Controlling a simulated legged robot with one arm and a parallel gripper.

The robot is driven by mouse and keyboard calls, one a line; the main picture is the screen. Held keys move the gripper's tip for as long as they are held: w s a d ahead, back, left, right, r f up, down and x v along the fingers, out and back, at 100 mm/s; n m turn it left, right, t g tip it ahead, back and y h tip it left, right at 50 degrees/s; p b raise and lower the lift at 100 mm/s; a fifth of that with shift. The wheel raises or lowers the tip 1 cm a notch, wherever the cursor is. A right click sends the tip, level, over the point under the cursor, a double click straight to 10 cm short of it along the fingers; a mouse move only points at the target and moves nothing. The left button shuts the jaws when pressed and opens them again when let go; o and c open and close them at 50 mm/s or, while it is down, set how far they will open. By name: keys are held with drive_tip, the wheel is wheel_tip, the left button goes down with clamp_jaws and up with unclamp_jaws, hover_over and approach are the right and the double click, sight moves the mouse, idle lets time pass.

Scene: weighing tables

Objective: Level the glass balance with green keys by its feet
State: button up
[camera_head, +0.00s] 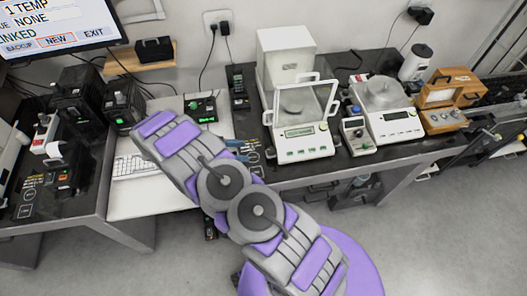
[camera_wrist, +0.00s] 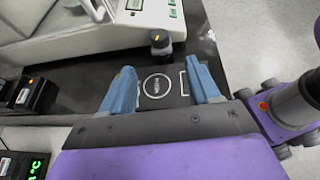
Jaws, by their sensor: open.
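The glass balance with green keys (camera_head: 318,150) stands on the dark table right of centre in the head view. It has a clear glass shield in front of a tall white housing. In the wrist view the white balance body (camera_wrist: 50,48) fills the top left. In the head view my gripper (camera_head: 240,150) is left of the balance. The other feet are hidden.
A small keypad device (camera_head: 356,137), a second balance (camera_head: 396,122) and a wooden box (camera_head: 455,90) stand to the right. A black unit with green digits (camera_head: 203,110) is on the left. A black box (camera_wrist: 28,96) shows at the wrist view's left. The table's front edge is near.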

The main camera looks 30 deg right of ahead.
sight(271, 151)
drive_tip(key=b+x, duration=0.1)
drive_tip(key=x, duration=0.9)
drive_tip(key=shift+s+d+f, duration=0.1)
drive_tip(key=shift+d+f, duration=0.1)
drive_tip(key=shift+d, duration=0.05)
drive_tip(key=shift+c, duration=0.2)
drive_tip(key=c, duration=1)
drive_tip(key=shift+r, duration=0.1)
drive_tip(key=shift+n+t+p, duration=0.3)
drive_tip(key=shift+s+n+t, duration=0.1)
drive_tip(key=shift+n+t, duration=0.3)
drive_tip(key=shift+t, duration=0.1)
drive_tip(key=shift+s+a+n+t, duration=0.1)
drive_tip(key=shift+a+n+t, duration=0.05)
drive_tip(key=shift+n+t, duration=1.05)
drive_tip(key=shift+s+n+t, duration=0.15)
drive_tip(key=shift+n+t, duration=0.15)
drive_tip(key=shift+t, duration=0.3)
